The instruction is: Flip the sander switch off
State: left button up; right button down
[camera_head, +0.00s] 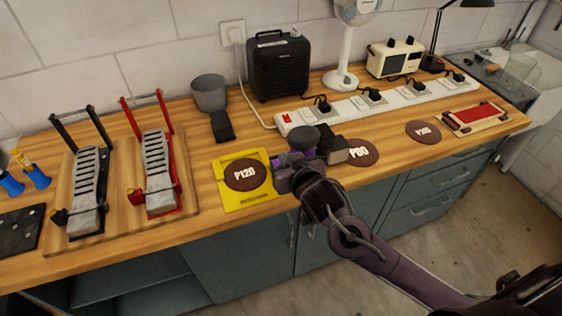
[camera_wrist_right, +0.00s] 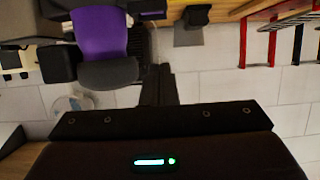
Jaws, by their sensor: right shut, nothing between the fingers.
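The sander has a purple body, a dark grey rounded top (camera_head: 303,138) and black parts on its right. It stands near the front of the wooden bench, between the P120 and P80 discs. My right gripper (camera_head: 296,170) is at its front side and hides much of its body. The right wrist view shows the purple body (camera_wrist_right: 98,30) and grey top close to my shut, empty fingers (camera_wrist_right: 160,85). I cannot tell whether the fingertips touch it. The sander's switch cannot be made out. My left gripper is not in view.
A yellow sheet with the P120 disc (camera_head: 246,174) lies left of the sander; the P80 disc (camera_head: 360,152) lies right. Behind are a white power strip (camera_head: 350,108) with a red switch and a black heater (camera_head: 279,68). Two clamp-like stands (camera_head: 157,170) occupy the left.

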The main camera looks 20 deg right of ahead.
aim_at(276, 163)
jog(key=w+f+p, duration=0.1)
jog(key=w+f, duration=0.2)
jog(key=shift+w+a+f+p, duration=0.1)
jog(key=shift+w+f+p, duration=0.2)
jog(key=shift+w+p, duration=0.05)
jog(key=shift+s+f, duration=0.25)
jog(key=shift+f, duration=0.7)
jog(key=shift+s+f, duration=0.15)
jog(key=shift+f, duration=0.35)
